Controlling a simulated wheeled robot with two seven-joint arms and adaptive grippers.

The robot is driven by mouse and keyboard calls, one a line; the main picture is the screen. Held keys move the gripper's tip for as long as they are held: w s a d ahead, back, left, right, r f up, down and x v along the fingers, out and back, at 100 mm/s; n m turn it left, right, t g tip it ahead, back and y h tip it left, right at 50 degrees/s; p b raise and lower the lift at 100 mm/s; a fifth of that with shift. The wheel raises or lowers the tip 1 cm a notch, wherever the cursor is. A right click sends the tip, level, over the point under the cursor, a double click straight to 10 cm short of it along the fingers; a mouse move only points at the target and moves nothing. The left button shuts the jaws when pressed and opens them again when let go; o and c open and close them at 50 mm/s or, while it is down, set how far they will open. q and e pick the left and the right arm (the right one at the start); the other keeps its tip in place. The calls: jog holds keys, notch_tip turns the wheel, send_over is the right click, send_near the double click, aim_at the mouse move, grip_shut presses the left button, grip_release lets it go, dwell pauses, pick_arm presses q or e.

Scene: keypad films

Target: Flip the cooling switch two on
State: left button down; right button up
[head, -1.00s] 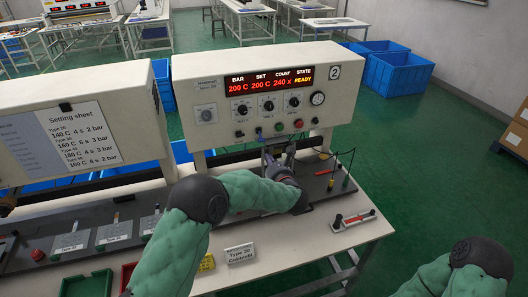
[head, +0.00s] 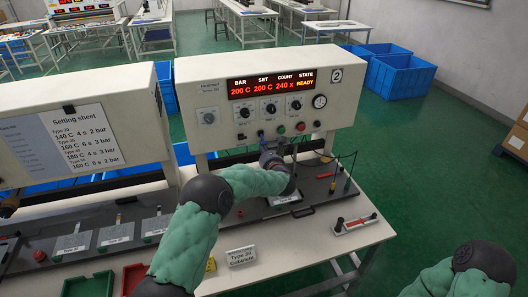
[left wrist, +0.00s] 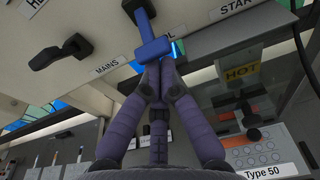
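The press with number plate 2 (head: 336,75) shows READY on its display (head: 272,83). The blue switch (head: 261,134) sits low on its front panel. In the left wrist view the blue switch (left wrist: 152,47) has a wide lever end, beside a partly covered label ending in "OL". My left gripper (head: 272,150) is just below the panel, with its fingers mostly hidden by my wrist. In the left wrist view its fingertips (left wrist: 160,72) are together, right at the lever end; I cannot tell whether they touch it. My right gripper is out of view.
A black MAINS switch (left wrist: 60,51) is left of the blue one. A green button (head: 281,129) and a red button (head: 300,126) are to its right. A HOT sign (left wrist: 243,74) hangs under the panel.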

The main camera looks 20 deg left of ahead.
aim_at(263, 143)
pick_arm(q)
jog(key=shift+s+r+p, duration=0.1)
jog(key=shift+r+p, duration=0.1)
jog(key=shift+p, duration=0.2)
jog(key=shift+r+g+h+p, duration=0.15)
jog(key=shift+g+h+p, duration=0.15)
jog(key=shift+g, duration=0.1)
jog(key=r+g+h+p, duration=0.1)
jog(key=g+p, duration=0.1)
jog(key=p, duration=0.4)
jog(key=r+g+h+p, duration=0.1)
jog(key=p, duration=0.6)
jog(key=s+r+g+h+p, duration=0.1)
jog(key=r+g+p, duration=0.1)
jog(key=p, duration=0.4)
jog(key=shift+d+g+h, duration=0.3)
jog(key=shift+d+h, duration=0.1)
jog(key=shift+r, duration=0.4)
